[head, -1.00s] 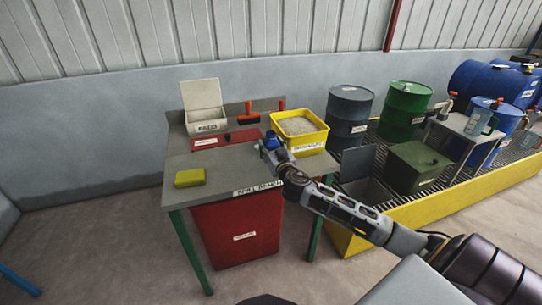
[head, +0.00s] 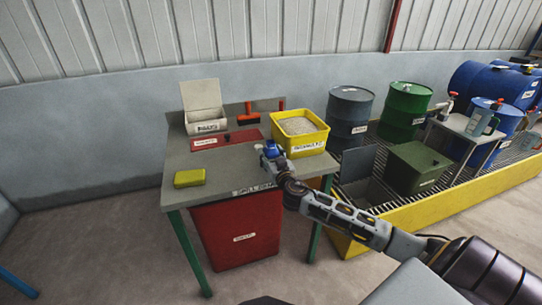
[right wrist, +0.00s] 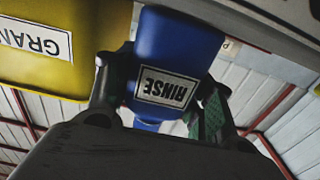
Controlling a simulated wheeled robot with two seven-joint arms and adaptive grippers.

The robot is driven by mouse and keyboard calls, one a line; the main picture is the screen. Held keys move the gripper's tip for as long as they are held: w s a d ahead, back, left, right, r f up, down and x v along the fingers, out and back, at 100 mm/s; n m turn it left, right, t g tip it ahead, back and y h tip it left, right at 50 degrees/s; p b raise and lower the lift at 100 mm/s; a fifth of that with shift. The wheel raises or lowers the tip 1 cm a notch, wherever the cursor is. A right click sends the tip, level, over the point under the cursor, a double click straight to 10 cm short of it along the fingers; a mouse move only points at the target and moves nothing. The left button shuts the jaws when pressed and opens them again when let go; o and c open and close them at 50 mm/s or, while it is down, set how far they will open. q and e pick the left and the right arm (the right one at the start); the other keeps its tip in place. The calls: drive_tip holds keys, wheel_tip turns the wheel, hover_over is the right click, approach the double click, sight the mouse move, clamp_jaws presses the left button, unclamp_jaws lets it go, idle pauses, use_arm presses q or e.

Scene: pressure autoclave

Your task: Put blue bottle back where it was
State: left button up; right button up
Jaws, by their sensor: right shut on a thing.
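The blue bottle (head: 271,148) is in my right gripper (head: 270,158), over the bench top just left of the yellow granules bin. In the right wrist view the bottle (right wrist: 178,50) sits between the two fingers, and its white RINSE label reads upside down. My right gripper (right wrist: 160,108) is shut on it. I cannot tell whether the bottle touches the bench. My left gripper is not in view.
The bench (head: 225,176) also carries a yellow bin (head: 300,143) of granules, a white open box (head: 205,126), a red lid (head: 222,139) and a yellow-green block (head: 189,178). A red bin (head: 240,230) stands below. Drums and a green box (head: 418,168) are at right.

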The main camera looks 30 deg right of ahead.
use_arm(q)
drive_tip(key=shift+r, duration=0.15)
use_arm(e)
drive_tip(key=o, duration=1.1)
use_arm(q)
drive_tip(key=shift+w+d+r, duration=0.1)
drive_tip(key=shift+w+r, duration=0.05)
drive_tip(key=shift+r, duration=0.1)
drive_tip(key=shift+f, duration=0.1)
